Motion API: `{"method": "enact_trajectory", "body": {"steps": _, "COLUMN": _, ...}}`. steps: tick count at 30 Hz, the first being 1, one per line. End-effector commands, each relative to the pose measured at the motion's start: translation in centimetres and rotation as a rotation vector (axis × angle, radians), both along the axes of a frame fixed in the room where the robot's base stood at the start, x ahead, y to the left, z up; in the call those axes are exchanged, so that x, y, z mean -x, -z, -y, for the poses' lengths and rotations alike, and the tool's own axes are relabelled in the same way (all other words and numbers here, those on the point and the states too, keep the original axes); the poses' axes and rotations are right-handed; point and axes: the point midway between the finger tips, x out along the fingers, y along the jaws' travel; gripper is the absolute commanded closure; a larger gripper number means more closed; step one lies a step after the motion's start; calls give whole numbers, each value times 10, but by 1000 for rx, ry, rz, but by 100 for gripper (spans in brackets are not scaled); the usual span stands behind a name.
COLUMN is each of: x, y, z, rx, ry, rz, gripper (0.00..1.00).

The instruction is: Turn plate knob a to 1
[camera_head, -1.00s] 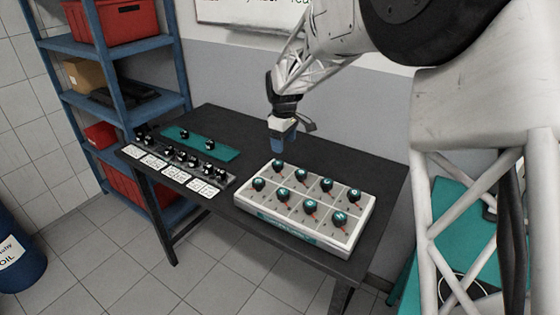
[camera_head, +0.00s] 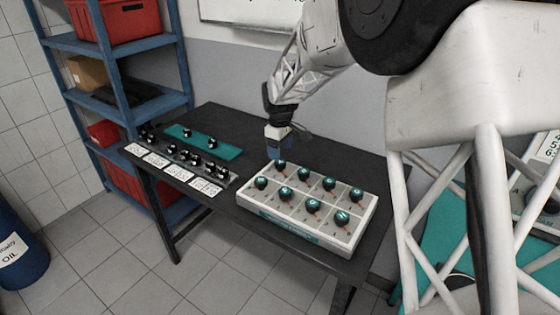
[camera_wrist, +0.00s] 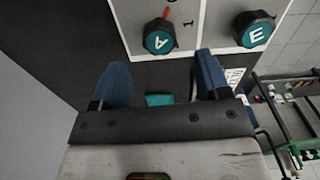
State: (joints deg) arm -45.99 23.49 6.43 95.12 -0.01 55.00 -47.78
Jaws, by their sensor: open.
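Plate knob a (camera_wrist: 160,38) is a round black knob with a teal cap lettered A, on the white plate (camera_wrist: 130,20). Its red pointer aims up and slightly right in the wrist view; a printed 1 sits to the pointer's right. In the head view, the knob (camera_head: 280,164) nearest my gripper, at the plate's far-left corner, appears to be the same one. My gripper (camera_wrist: 164,72) has two blue fingers set wide apart with nothing between them. Knob a shows beyond the fingertips, apart from them. In the head view my gripper (camera_head: 279,148) hangs close above that corner.
Knob E (camera_wrist: 254,29) sits beside knob a. Several similar knobs fill the plate's other cells. To the left on the dark table (camera_head: 230,120) are a teal mat (camera_head: 215,146), black parts and white cards (camera_head: 156,160). A blue shelf (camera_head: 115,52) stands behind.

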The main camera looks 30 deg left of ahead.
Motion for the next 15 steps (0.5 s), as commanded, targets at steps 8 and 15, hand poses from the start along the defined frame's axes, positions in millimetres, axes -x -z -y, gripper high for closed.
{"method": "enact_trajectory", "body": {"steps": 8, "x": 0, "y": 34, "z": 0, "rx": 1, "ry": 0, "rz": -1, "gripper": 31}}
{"method": "enact_trajectory", "body": {"steps": 15, "x": 0, "y": 48, "z": 0, "rx": 0, "ry": 0, "rz": 0, "gripper": 31}}
